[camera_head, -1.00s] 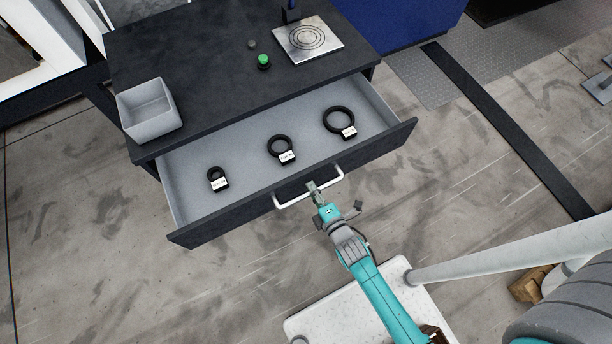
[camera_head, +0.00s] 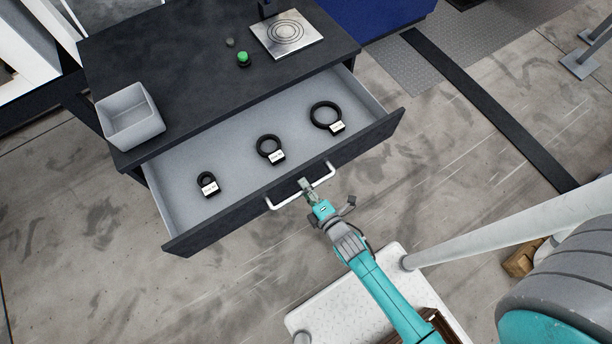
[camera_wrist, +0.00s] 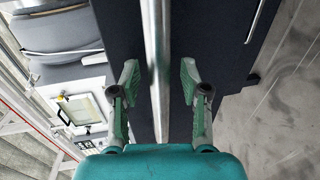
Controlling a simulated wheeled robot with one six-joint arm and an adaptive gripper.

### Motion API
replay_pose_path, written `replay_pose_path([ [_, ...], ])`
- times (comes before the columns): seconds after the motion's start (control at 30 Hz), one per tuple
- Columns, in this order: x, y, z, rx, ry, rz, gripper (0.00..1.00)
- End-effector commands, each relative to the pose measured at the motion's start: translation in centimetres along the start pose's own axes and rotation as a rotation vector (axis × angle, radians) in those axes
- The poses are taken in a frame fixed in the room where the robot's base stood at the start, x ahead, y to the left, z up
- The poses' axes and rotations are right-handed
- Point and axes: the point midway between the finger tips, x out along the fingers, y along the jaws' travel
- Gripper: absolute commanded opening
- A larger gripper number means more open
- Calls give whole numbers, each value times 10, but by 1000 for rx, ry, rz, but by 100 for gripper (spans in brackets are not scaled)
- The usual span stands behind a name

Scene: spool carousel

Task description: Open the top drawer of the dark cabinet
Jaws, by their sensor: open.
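The dark cabinet (camera_head: 200,62) has its top drawer (camera_head: 180,210) pulled well out, showing a grey interior. The drawer's light bar handle (camera_head: 322,181) runs along its dark front. My gripper (camera_head: 306,187) is at the handle. In the wrist view, my gripper (camera_wrist: 158,85) is open, with one finger on each side of the handle bar (camera_wrist: 158,60) and gaps visible between fingers and bar. Three black rings with white labels lie in the drawer: a small one (camera_head: 207,184), a middle one (camera_head: 270,150) and a large one (camera_head: 325,116).
On the cabinet top stand a grey open bin (camera_head: 130,118), a green button (camera_head: 243,59) and a metal plate with circles (camera_head: 287,35). A blue unit (camera_head: 370,18) stands behind. The concrete floor left of my base is clear.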

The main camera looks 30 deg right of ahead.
Motion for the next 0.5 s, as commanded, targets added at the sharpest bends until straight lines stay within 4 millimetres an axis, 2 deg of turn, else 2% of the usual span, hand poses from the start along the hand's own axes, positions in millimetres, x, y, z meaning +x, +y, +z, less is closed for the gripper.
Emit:
replay_pose_path([
  [0.13, -6, 0, 0, 0, 0, 0, 45],
  [0.27, -23, -1, 0, -1, 0, -1, 45],
  [0.5, -69, -1, 0, 1, -1, -3, 45],
])
